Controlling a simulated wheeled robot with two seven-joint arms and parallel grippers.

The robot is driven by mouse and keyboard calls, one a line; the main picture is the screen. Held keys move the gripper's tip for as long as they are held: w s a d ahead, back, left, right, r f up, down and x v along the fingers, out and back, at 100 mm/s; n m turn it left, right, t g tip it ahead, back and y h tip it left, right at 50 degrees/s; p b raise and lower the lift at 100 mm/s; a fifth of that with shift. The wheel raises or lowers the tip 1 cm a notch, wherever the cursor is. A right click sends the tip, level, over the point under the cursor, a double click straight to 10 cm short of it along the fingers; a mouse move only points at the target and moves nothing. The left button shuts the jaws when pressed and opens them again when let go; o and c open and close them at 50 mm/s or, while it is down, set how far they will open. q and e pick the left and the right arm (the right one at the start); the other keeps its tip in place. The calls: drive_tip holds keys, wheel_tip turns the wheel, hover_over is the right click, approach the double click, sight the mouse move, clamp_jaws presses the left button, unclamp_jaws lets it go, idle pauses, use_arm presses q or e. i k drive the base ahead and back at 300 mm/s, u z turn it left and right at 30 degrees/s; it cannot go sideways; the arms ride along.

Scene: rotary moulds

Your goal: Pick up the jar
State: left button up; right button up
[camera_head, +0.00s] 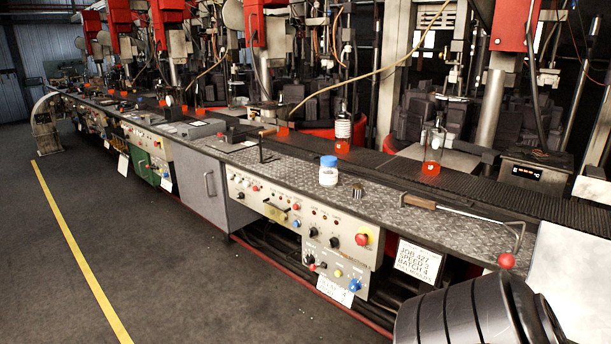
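A small jar (328,176) with a whitish body and a blue lid stands upright on the patterned metal bench top (290,167). It is near the middle of the head view, and nothing covers it. Neither of my grippers shows in this view, and nothing is touching the jar.
Beside the jar is a small dark knob (358,191). To its right lies a rod with a wooden handle (420,202). Bottles with orange contents stand behind, one at the centre (343,128) and one further right (432,152). Open floor (190,270) lies front left.

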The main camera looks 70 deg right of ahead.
sight(327, 174)
drive_tip(key=z, duration=0.15)
drive_tip(key=i, duration=2.05)
drive_tip(key=z, duration=1.45)
drive_tip(key=i, duration=1.1)
drive_tip(key=z, duration=1.3)
